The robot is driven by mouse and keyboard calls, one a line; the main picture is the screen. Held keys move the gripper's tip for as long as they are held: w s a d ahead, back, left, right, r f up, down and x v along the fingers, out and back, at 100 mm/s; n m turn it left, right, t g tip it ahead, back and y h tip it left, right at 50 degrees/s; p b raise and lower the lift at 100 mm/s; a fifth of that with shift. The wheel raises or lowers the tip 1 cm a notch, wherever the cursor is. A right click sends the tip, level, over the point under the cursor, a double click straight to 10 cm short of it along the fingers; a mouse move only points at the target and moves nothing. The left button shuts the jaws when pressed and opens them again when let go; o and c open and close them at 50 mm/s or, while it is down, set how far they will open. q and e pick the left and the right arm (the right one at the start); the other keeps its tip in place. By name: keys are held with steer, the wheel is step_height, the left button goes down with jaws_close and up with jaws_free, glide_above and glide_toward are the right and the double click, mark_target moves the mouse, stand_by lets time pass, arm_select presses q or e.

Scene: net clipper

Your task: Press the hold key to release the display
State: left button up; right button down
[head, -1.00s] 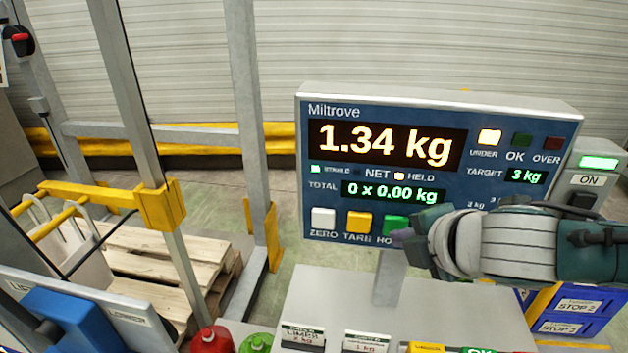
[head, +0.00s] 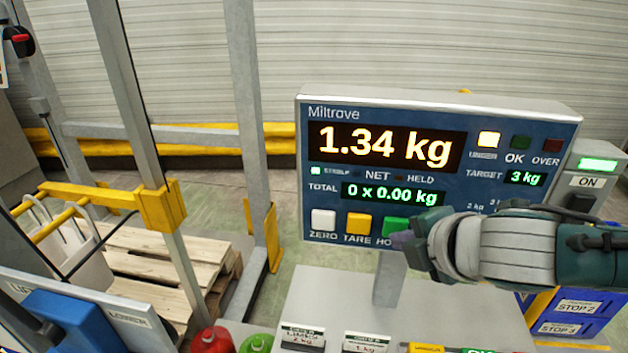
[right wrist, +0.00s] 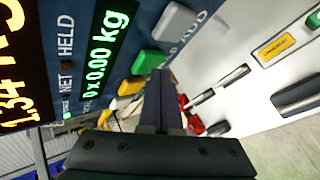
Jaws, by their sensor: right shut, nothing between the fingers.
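The blue-faced scale display (head: 330,160) reads 1.34 kg, with the UNDER lamp lit and the HELD lamp (head: 398,179) dark. The green hold key (head: 395,224) is in its bottom row, right of the yellow TARE key, its label partly covered. My right gripper (head: 404,240) is shut and empty, its tips at the lower right of the green key. In the right wrist view the shut fingers (right wrist: 160,82) end close by the green key (right wrist: 147,61); I cannot tell whether they touch it. My left gripper is not in view.
The white ZERO key (head: 323,218) and yellow TARE key (head: 358,222) sit left of the hold key. A grey key (right wrist: 174,22) lies on its other side. Label cards (head: 303,338) stand below the display. A switch box (head: 590,181) is at the right.

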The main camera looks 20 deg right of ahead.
steer(key=shift+s+a, duration=0.3)
steer(key=shift+s, duration=0.1)
steer(key=s+a, duration=0.1)
steer(key=s+p, duration=0.1)
steer(key=s, duration=0.1)
steer(key=s+a+p, duration=0.1)
steer(key=shift+s+a, duration=0.15)
steer(key=shift+a, duration=0.15)
stand_by(0.7)
